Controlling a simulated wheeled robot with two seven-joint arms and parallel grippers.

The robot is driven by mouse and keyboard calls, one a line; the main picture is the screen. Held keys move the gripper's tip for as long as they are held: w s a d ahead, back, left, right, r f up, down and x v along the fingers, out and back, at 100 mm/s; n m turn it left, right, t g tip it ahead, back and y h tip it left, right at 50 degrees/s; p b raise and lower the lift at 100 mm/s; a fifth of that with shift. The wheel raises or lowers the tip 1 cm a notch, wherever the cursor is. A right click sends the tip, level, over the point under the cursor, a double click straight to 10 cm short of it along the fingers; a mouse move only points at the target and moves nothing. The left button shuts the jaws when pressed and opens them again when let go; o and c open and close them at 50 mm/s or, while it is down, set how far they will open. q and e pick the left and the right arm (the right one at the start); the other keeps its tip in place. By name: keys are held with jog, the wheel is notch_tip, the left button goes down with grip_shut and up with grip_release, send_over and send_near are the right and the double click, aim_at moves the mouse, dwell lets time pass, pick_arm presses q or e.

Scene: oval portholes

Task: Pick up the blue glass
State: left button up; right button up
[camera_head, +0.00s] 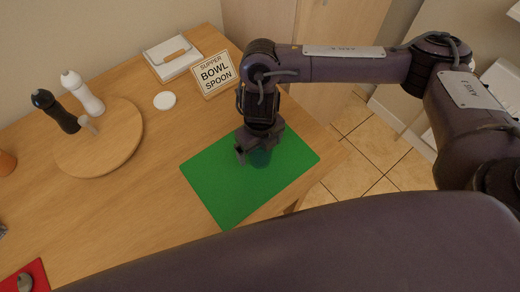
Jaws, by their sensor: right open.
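The blue glass (260,158) stands on the green placemat (220,185) near the right part of the wooden table. It looks dark teal, and its upper part is hidden by my right gripper. My right gripper (258,152) is open and points down at the glass from above, with its fingers close around or beside it. I cannot tell whether the fingers touch the glass. My left gripper is not in view.
A sign (215,74) stands behind the mat, near a white round coaster (165,100) and a white napkin box (172,58). A round wooden board (105,150) bears a black mill (55,110) and a white mill (82,93). A red mat (38,272) lies front left.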

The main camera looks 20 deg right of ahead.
jog(key=shift+f, duration=0.35)
jog(key=shift+c, duration=0.3)
jog(key=c, duration=1.1)
jog(key=shift+r, duration=0.15)
jog(key=shift+c, duration=0.2)
